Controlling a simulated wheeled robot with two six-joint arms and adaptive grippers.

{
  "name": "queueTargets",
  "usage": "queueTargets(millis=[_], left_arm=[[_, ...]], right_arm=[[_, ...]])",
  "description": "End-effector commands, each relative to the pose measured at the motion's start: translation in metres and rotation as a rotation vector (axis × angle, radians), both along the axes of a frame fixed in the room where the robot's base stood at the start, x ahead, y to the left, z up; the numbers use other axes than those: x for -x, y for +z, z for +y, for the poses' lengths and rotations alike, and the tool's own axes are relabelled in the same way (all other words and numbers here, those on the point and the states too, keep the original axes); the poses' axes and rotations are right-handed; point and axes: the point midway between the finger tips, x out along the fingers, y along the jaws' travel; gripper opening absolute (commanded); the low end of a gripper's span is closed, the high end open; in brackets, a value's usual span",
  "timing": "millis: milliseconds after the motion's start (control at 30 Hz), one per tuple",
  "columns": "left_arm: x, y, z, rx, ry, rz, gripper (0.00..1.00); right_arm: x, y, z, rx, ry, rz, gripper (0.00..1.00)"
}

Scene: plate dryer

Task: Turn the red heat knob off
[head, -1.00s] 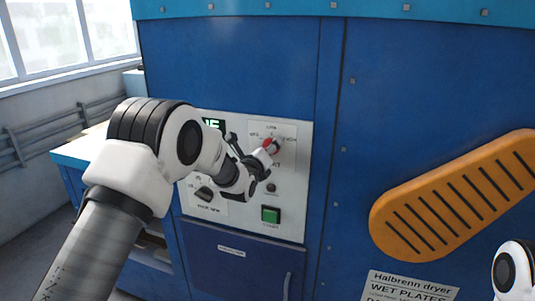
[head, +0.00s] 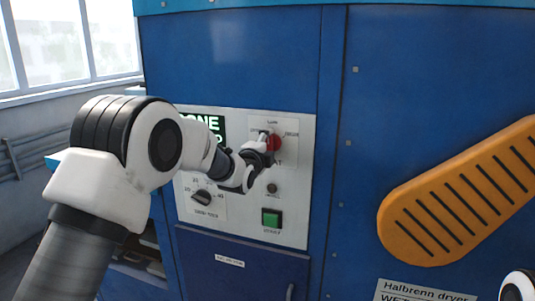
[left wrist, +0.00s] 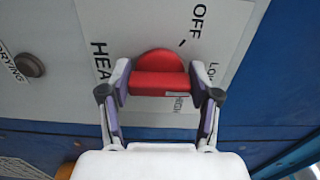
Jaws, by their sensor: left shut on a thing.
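The red heat knob (head: 275,142) is on the white control panel, below the "Low" label and left of the "HIGH" label. My left gripper (head: 264,141) is at the knob and partly covers it. In the left wrist view the gripper (left wrist: 160,83) is shut on the knob (left wrist: 159,62), with one finger on each end of its raised bar. The words OFF, LOW and HIGH are printed around the knob there; HIGH is beside the bar near the right-hand finger. I cannot tell which label the knob points at. My right gripper is not in view.
The panel (head: 297,215) also has a green-lit display (head: 205,125) reading "DONE", partly hidden by my left arm, a black dial (head: 201,198), a small dark button (head: 272,188) and a green button (head: 271,218). An orange slotted cover (head: 450,200) is on the right.

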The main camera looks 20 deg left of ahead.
Motion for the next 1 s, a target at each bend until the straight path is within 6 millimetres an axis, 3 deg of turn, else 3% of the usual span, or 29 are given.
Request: queueTargets(millis=[400, 1000], left_arm=[[0.0, -0.007, -0.001, 0.393, 0.0, 0.016, 0.27], [0.0, -0.007, -0.003, 0.901, 0.001, 0.034, 0.27]], right_arm=[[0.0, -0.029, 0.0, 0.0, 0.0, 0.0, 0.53], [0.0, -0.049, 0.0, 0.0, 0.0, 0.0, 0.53]])
